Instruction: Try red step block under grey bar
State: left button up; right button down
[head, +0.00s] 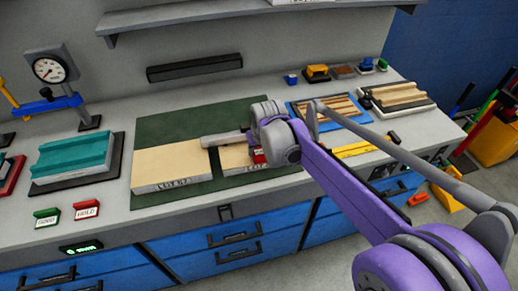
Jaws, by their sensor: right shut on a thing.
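The grey bar (224,139) lies across two pale panels on a dark green mat (165,126). Its right end meets my right gripper in the picture. My right gripper (259,154) is low over the right-hand panel (233,158) and shut on the red step block (259,158). Only a small red part of the block shows; the gripper and purple arm hide the rest. I cannot tell whether the block touches the bar or lies under it. The left-hand panel (170,168) is in full view. My left gripper is not in view.
A dial gauge stand (50,70) and a teal ribbed panel (75,158) are at the left. Green (46,217) and red HOLD (86,210) signs stand near the front edge. A blue tray (297,109) and a yellow tool (358,149) are at the right.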

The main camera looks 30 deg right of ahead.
aim_at(260, 150)
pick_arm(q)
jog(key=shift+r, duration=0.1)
pick_arm(e)
jog(key=shift+w+d, duration=0.2)
jog(key=shift+w, duration=0.5)
jog(key=shift+w+d, duration=0.15)
jog(key=shift+w, duration=0.5)
dwell(2.1)
jog(key=shift+s, duration=0.15)
dwell(0.7)
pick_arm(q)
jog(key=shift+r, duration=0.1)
pick_arm(e)
jog(key=shift+s+a, duration=0.2)
jog(key=shift+s, duration=0.45)
jog(key=shift+s+a, duration=0.2)
jog(key=shift+s, duration=0.45)
pick_arm(q)
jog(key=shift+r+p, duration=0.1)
jog(key=shift+p, duration=0.2)
pick_arm(e)
jog(key=shift+r, duration=0.15)
jog(key=shift+r+p, duration=2.25)
jog(key=shift+r, duration=1.15)
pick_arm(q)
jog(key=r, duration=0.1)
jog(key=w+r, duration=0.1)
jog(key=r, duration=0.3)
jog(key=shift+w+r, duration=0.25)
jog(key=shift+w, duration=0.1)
